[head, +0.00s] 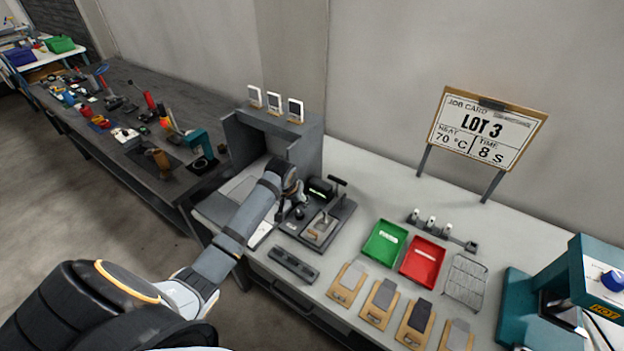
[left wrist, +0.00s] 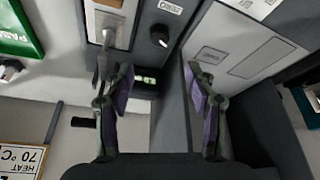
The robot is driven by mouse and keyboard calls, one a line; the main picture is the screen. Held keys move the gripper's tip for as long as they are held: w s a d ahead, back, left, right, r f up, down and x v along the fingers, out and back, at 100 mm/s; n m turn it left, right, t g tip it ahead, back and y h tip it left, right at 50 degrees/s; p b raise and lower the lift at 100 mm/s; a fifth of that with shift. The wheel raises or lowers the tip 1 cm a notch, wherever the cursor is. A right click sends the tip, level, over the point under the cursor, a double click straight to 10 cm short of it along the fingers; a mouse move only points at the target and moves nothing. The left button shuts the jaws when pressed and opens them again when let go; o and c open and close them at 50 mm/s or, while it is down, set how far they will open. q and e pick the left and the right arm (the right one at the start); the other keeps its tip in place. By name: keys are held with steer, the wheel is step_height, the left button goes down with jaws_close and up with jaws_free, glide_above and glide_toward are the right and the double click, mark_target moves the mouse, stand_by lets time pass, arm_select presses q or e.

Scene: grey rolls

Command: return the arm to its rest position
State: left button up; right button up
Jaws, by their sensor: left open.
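My left arm reaches in from the lower left of the head view to the dark test device (head: 318,222) on the grey bench. My left gripper (head: 296,205) is at its end, small and partly hidden by the wrist, over the left side of the device. In the left wrist view the gripper (left wrist: 160,82) is open, its two purple-padded fingers apart with nothing held between them. The device's grey body with a black knob (left wrist: 160,36) and a small green display (left wrist: 146,80) shows behind and beyond the fingers. My right gripper is not in view.
A green tray (head: 385,243) and a red tray (head: 423,262) lie right of the device. A wire rack (head: 465,281), several boards with grey pieces (head: 382,303) and a teal press (head: 580,285) follow. A grey cabinet (head: 300,145) stands behind the arm. A job card (head: 486,130) reads LOT 3.

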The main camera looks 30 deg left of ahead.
arm_select(q)
steer(key=s+d+r+m, duration=0.15)
steer(key=s+d, duration=0.45)
steer(key=s, duration=0.6)
steer(key=s+d+m, duration=0.3)
steer(key=s+d, duration=0.2)
steer(key=s, duration=0.7)
step_height(320, 180, down, 29)
steer(key=s+a+g+b, duration=0.2)
steer(key=s+b, duration=0.1)
steer(key=s+a+f+g+b, duration=0.1)
steer(key=s+f, duration=1.7)
steer(key=shift+a+n, duration=0.2)
steer(key=shift+n, duration=0.25)
